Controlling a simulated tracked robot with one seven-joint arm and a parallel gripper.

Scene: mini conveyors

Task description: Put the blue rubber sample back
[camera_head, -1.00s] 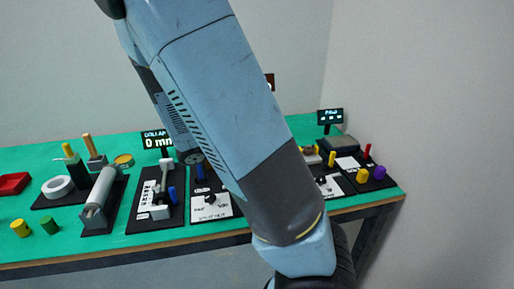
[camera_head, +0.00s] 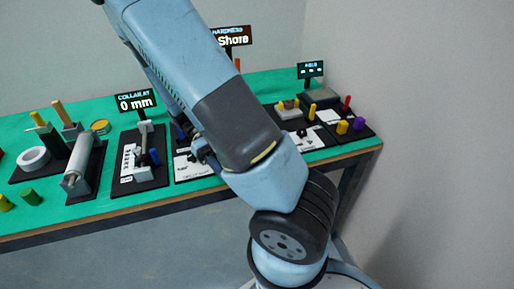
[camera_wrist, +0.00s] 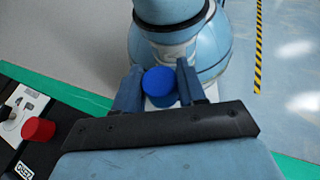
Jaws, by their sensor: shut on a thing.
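The blue rubber sample (camera_wrist: 160,84) shows as a short blue cylinder in the wrist view. My gripper (camera_wrist: 160,92) is shut on it, with one finger on each side. In that view it is over the side of my own body, with the green table edge below and left. In the head view my arm hides the sample, and I cannot make out the gripper's fingertips. A dark board at the right end of the table holds a yellow sample (camera_head: 342,127), a purple sample (camera_head: 358,123) and a red sample (camera_head: 347,103).
The green table (camera_head: 262,87) carries several dark stations. The display reading 0 mm (camera_head: 136,102) and a hardness display (camera_head: 232,36) stand up from it. A white roll (camera_head: 33,158) and a grey roller (camera_head: 79,165) are at the left. A red cylinder (camera_wrist: 38,129) is near my gripper.

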